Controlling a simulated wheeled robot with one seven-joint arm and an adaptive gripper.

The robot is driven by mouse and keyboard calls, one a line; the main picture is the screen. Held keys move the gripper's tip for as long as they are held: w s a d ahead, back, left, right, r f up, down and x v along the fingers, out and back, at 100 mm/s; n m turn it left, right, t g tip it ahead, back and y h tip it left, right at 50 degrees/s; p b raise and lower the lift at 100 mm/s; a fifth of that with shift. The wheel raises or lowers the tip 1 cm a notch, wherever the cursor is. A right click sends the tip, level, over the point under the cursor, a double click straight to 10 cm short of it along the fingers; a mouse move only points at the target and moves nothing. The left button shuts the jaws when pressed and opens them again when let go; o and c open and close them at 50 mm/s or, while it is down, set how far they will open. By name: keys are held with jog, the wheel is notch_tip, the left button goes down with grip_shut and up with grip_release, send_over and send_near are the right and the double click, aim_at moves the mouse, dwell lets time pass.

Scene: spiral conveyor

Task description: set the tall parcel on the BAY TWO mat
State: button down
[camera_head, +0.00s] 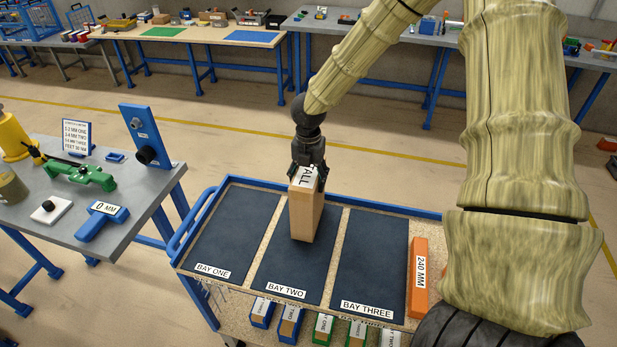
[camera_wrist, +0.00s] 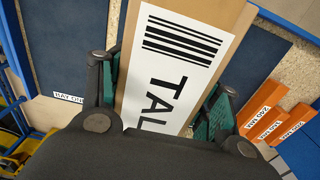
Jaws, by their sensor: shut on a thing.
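The tall parcel (camera_head: 305,212) is a brown upright box with a white label on top. My gripper (camera_head: 308,172) comes from above and is shut on its upper part. In the wrist view the parcel (camera_wrist: 232,20) sits between the green finger pads of my gripper (camera_wrist: 160,95), its barcode label facing the camera. The BAY TWO mat (camera_head: 278,278) is the dark middle mat on the cart.
The BAY ONE mat (camera_head: 222,240) lies left and the BAY THREE mat (camera_head: 370,260) right, both bare. An orange 240 MM block (camera_head: 418,278) stands at the cart's right end. Small labelled bins (camera_head: 291,322) sit below the front edge. A grey bench (camera_head: 60,215) with tools stands left.

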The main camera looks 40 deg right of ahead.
jog(key=shift+f, duration=0.35)
jog(key=shift+c, duration=1.8)
grip_release()
jog(key=shift+r+b, duration=1.8)
jog(key=shift+r, duration=4.3)
